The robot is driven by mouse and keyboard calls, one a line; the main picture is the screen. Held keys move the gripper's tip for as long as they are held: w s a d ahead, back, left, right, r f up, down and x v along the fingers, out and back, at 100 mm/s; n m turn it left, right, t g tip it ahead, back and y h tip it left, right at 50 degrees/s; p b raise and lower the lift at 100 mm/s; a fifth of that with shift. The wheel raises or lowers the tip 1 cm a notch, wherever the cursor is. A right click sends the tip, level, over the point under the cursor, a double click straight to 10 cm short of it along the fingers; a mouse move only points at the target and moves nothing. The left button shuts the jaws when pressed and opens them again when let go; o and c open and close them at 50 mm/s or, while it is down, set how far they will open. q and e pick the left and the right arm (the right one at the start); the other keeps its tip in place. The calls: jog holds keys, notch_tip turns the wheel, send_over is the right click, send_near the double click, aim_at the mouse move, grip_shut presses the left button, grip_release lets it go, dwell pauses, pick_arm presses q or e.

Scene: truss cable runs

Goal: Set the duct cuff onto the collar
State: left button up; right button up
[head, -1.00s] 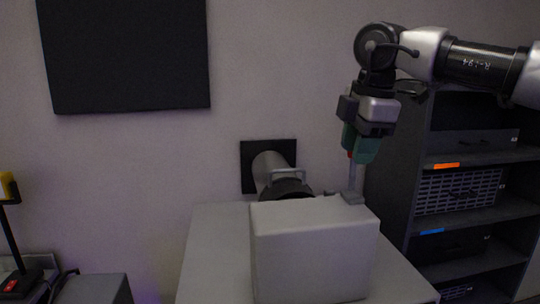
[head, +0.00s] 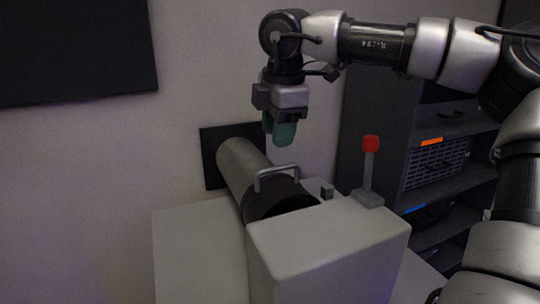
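A grey ribbed duct (head: 238,163) comes out of a black wall plate (head: 210,172) and runs toward a pale box-shaped housing (head: 325,253). Its near end has a dark cuff (head: 262,205) with a grey handle (head: 277,173) arched over the top. The cuff's front end is partly hidden behind the housing, and I cannot make out the collar or whether the cuff is seated. My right gripper (head: 281,134), with green fingers, points down above the handle, apart from it and empty. Its finger gap is not clear. My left gripper is not in view.
A dark shelf unit (head: 395,130) stands at the right. A dark panel (head: 75,50) hangs on the wall. The pale tabletop (head: 195,250) is clear at left.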

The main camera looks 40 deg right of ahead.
aim_at(271, 168)
jog(key=x, duration=0.1)
jog(key=p+x, duration=0.1)
jog(key=x, duration=0.3)
jog(key=shift+w+p, duration=0.3)
jog(key=shift+p+x, duration=0.3)
jog(key=shift+x, duration=0.9)
jog(key=shift+c, duration=0.8)
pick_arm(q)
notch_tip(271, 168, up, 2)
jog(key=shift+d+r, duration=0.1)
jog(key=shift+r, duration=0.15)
pick_arm(e)
jog(key=shift+w, duration=0.1)
grip_shut()
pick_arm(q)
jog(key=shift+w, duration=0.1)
